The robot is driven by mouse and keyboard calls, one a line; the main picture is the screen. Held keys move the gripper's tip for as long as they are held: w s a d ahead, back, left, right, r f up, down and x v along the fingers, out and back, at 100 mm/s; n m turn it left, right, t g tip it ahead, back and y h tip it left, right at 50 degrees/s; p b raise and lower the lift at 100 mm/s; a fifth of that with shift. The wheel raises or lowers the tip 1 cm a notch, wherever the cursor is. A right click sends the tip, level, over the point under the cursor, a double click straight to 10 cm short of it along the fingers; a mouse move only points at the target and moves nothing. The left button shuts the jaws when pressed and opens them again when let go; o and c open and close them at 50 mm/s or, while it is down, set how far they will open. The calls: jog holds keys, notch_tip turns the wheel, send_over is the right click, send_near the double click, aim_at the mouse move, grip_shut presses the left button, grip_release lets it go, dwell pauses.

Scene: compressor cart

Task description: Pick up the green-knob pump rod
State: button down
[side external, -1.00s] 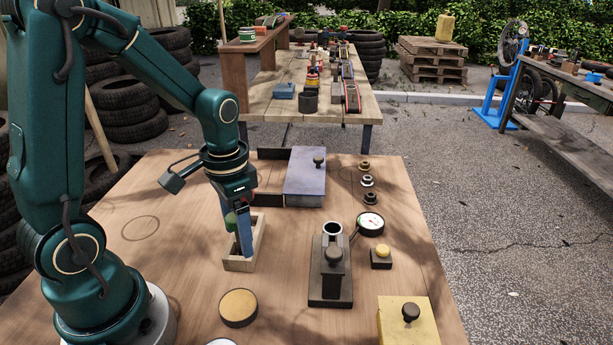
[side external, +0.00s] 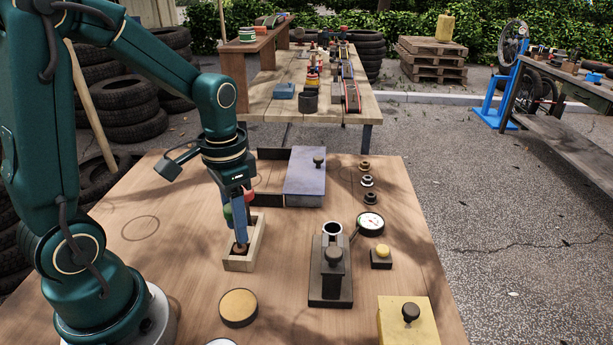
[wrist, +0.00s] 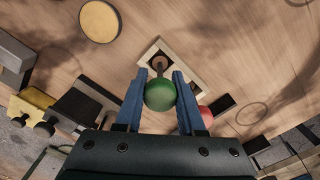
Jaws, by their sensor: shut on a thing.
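The green-knob pump rod shows its round green knob (wrist: 160,95) between the two blue fingers of my gripper (wrist: 160,107) in the wrist view. In the side external view the knob (side external: 228,213) shows at the left of my gripper (side external: 241,220), whose fingers point down and are shut on the rod. A brown round end (wrist: 159,63) shows beyond the knob, over the opening of the wooden holder (side external: 240,264). Whether the rod's lower end is clear of the holder I cannot tell. Part of the rod is hidden by the fingers.
A red round thing (side external: 249,196) is close behind my gripper. A pump stand (side external: 331,285) and gauge (side external: 370,223) are to the right. A grey-lidded box (side external: 305,175) lies behind. The tabletop at front left is mostly clear.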

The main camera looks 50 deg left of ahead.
notch_tip(320, 180, up, 2)
jog(key=shift+a+r, duration=0.15)
jog(key=shift+r, duration=0.05)
jog(key=s+a+r, duration=0.6)
jog(key=a, duration=0.2)
jog(key=w+d+f+g+h, duration=0.2)
jog(key=d+g+h, duration=0.1)
jog(key=d, duration=1.2)
jog(key=shift+s+d+f, duration=0.1)
jog(key=shift+d+f, duration=0.05)
jog(key=shift+f, duration=2.7)
jog(key=shift+f, duration=0.6)
notch_tip(320, 180, up, 7)
